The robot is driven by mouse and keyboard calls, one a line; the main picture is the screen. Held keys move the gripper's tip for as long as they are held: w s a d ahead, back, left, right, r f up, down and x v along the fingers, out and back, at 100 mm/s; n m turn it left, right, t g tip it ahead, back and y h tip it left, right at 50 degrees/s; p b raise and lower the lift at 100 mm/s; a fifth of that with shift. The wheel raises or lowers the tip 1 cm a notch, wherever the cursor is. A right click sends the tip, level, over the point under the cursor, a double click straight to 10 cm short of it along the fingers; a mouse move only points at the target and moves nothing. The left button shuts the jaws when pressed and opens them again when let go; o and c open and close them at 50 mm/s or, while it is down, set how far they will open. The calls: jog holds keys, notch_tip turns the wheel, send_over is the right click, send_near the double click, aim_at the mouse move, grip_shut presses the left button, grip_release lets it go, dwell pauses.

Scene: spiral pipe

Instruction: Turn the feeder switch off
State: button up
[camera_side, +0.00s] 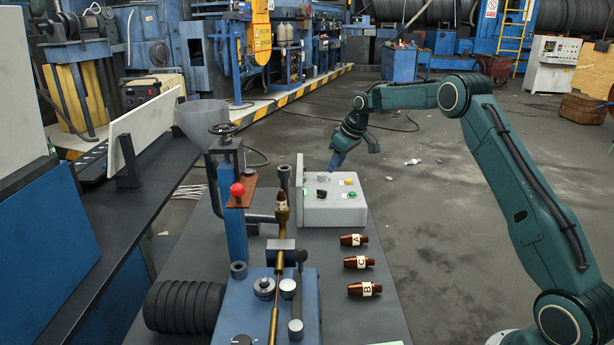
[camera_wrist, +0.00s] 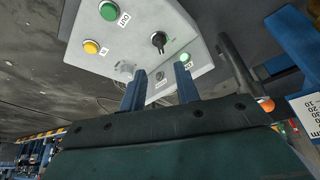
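The grey control box (camera_side: 335,208) stands on the dark bench in the side view. In the wrist view, its face (camera_wrist: 135,28) carries a black rotary switch (camera_wrist: 158,41), a green button (camera_wrist: 108,10) and a yellow button (camera_wrist: 91,46). I cannot read which control is labelled as the feeder, nor its setting. My gripper (camera_wrist: 160,80) has two blue fingers, apart and with nothing seen between them. In the side view my gripper (camera_side: 335,162) is just above the back edge of the box, tilted down. I cannot tell whether it touches the box.
Three copper nozzles marked A (camera_side: 353,240), C (camera_side: 358,262) and B (camera_side: 364,289) lie in front of the box. A blue feeder frame (camera_side: 236,210) with a red knob and a funnel (camera_side: 203,122) stand to the left. Open floor lies behind and right.

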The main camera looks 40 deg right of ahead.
aim_at(322, 194)
jog(key=x, duration=1)
jog(key=shift+f, duration=0.2)
grip_shut()
